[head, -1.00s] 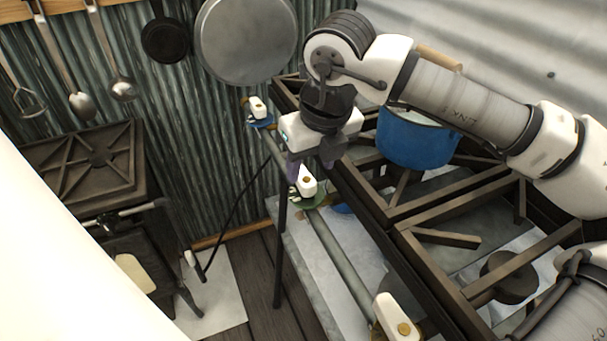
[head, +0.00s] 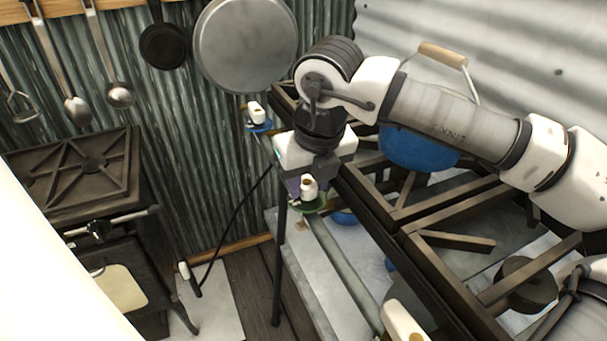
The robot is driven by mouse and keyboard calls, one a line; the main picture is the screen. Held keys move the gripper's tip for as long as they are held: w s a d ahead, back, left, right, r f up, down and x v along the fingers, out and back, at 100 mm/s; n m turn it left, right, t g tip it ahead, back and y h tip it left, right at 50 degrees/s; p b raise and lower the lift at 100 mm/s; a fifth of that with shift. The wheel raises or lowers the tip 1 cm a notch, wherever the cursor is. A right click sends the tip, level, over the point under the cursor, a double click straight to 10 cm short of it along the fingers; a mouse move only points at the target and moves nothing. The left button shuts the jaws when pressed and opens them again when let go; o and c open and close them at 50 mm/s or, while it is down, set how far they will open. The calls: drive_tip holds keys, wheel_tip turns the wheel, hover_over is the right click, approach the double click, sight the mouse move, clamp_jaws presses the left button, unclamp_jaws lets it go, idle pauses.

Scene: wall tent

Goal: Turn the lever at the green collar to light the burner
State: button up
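The green collar (head: 314,208) sits on the grey pipe along the left side of the burner frame. Its white lever (head: 309,188) with a brass centre stands above the collar. My gripper (head: 308,183) points down right behind this lever, with its dark fingers at lever height. The lever hides part of the fingers, so I cannot tell their gap or whether they touch it. No flame shows. A second white lever (head: 256,113) at a blue collar (head: 260,127) is farther back. A third white lever (head: 402,322) is at the front edge of the view.
A blue pot (head: 420,150) with a wooden handle stands on the dark burner frame (head: 425,262), partly behind my arm. A black stove (head: 70,180) stands at the left. Pans and utensils hang on the corrugated wall. A dark hose runs down left of the pipe.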

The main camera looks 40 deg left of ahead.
drive_tip(key=c, duration=0.3)
